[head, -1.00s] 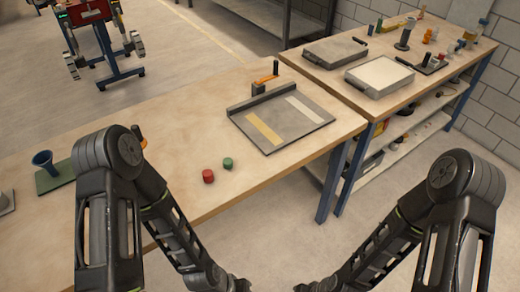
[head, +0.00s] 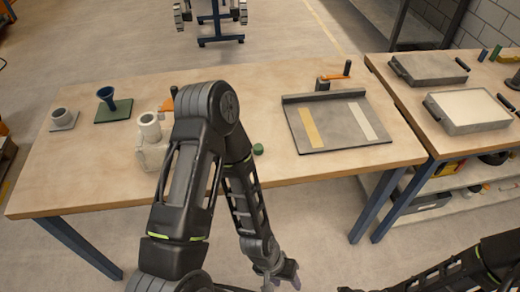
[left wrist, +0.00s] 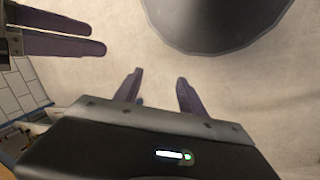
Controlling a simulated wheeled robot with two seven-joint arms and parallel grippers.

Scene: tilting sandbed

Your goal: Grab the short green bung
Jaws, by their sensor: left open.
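The short green bung (head: 258,149) stands on the wooden table near its front edge, just right of my left forearm, which partly covers it. My left gripper (head: 283,282) hangs low in front of the table, well below and apart from the bung. In the left wrist view my left gripper (left wrist: 157,88) is open, with nothing between its fingers. My right gripper's two fingers (left wrist: 68,34) show at the upper left of that view with a gap between them. The bung is not visible in the left wrist view.
A grey board (head: 335,125) with yellow and white strips lies right of the bung. A second table (head: 410,105) holds trays at the right.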

